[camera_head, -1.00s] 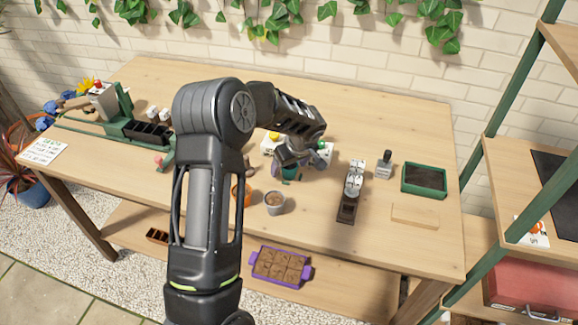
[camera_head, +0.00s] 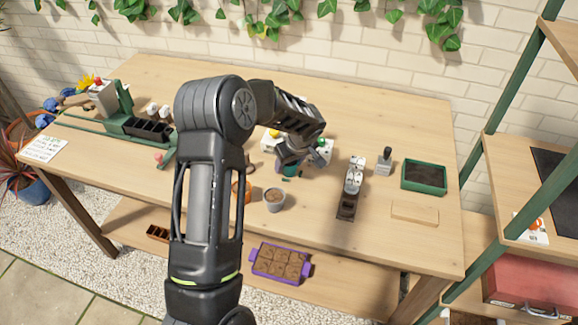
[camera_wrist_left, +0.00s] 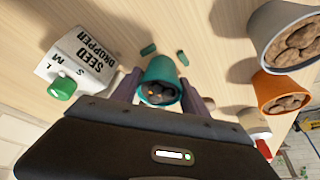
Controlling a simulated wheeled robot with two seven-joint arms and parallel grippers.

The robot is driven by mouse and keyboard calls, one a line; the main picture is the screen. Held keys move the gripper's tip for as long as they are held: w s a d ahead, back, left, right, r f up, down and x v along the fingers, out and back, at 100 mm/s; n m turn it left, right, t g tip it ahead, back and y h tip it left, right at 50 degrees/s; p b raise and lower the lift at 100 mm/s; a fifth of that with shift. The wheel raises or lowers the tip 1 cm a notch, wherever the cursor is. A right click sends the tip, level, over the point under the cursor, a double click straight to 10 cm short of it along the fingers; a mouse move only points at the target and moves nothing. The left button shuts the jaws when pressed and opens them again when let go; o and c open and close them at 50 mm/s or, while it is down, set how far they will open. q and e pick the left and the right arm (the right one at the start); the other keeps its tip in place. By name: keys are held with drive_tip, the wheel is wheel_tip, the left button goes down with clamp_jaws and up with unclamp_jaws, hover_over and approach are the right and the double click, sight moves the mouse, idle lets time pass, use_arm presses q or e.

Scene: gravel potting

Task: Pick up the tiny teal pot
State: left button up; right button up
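The tiny teal pot (camera_head: 291,171) stands on the table, partly hidden behind my left gripper (camera_head: 288,160) in the head view. In the left wrist view the teal pot (camera_wrist_left: 161,82), with dark brown filling, sits between the two fingers of my left gripper (camera_wrist_left: 160,85). One finger is on each side of it, very close to its wall. The fingers are spread around the pot, and a firm contact on both sides is not visible. My right gripper is in neither view.
A white seed dropper box (camera_wrist_left: 80,62) with a green knob is beside the left finger. An orange pot (camera_wrist_left: 280,92) and a grey pot (camera_wrist_left: 290,38) stand close by. A green tray (camera_head: 424,177) is at the right. Bare table lies in front of the pots.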

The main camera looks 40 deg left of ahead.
use_arm(q)
drive_tip(key=c, duration=0.9)
drive_tip(key=shift+r, duration=0.1)
drive_tip(key=shift+r+b, duration=0.45)
drive_tip(key=shift+r, duration=0.3)
drive_tip(key=shift+b+v, duration=0.55)
drive_tip(key=shift+v, duration=0.3)
drive_tip(key=s+d+b, duration=0.2)
drive_tip(key=d, duration=0.3)
drive_tip(key=s+d+b, duration=0.1)
drive_tip(key=s+d, duration=0.1)
drive_tip(key=d, duration=0.2)
drive_tip(key=s+d+b, duration=0.2)
drive_tip(key=s+d, duration=0.1)
drive_tip(key=d, duration=0.2)
drive_tip(key=shift+d+b, duration=0.3)
drive_tip(key=shift+s+d+r, duration=0.1)
drive_tip(key=shift+s+d, duration=0.2)
drive_tip(key=shift+d, duration=0.2)
